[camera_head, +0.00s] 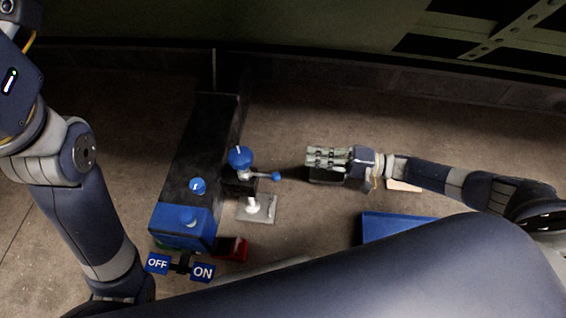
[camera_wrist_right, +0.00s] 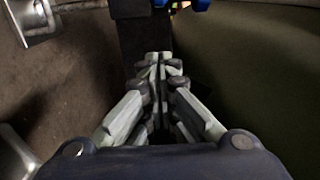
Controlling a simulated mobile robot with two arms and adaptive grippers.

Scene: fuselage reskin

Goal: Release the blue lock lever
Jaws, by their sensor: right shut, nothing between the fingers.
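The blue lock lever (camera_head: 262,175) sticks out to the right from a fixture beside a long dark box and ends in a blue ball. A round blue cap (camera_head: 240,157) tops the same fixture. My right gripper (camera_head: 309,160) is just right of the ball, fingers pointing left at it, with a gap between. It is shut and empty. In the right wrist view its fingertips (camera_wrist_right: 160,62) meet, and blue parts (camera_wrist_right: 192,4) show at the top edge. It cannot be told there which blue part is the lever. My left arm shows, but its gripper does not.
The dark box (camera_head: 202,140) has a blue front end with blue knobs. An OFF/ON switch (camera_head: 180,264) and a red part (camera_head: 232,248) are in front. A metal plate (camera_head: 257,209) lies below the lever. A blue panel (camera_head: 395,227) is at right. Floor behind the gripper is clear.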

